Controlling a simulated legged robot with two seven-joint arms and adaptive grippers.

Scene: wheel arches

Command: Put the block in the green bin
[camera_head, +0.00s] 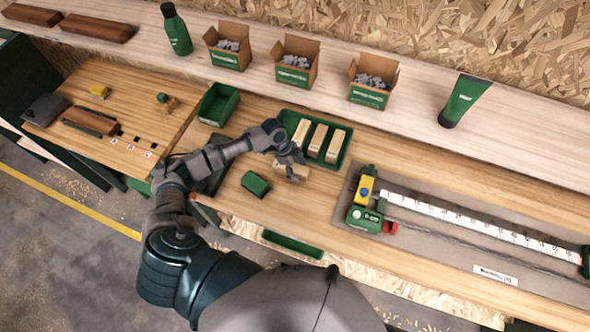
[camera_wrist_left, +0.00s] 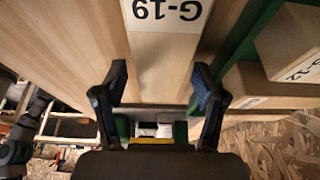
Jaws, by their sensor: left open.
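A pale wooden block (camera_head: 299,173) lies on the workbench just in front of the green tray, partly hidden by my left gripper (camera_head: 289,158). In the left wrist view the block (camera_wrist_left: 165,50) shows a white label reading G-19, upside down. The open fingers of my left gripper (camera_wrist_left: 160,85) are on either side of its near end; I cannot tell whether they touch it. An open green bin (camera_head: 218,105) stands left of the tray, behind my left forearm, and looks empty. My right gripper is not in view.
The green tray (camera_head: 347,157) holds three similar wooden blocks (camera_head: 318,140). A small green object (camera_head: 255,184) lies left of the gripper. A measuring rail (camera_head: 470,226) lies to the right. Boxes (camera_head: 296,62), a bottle (camera_head: 177,30) and a tube (camera_head: 464,98) stand on the back shelf.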

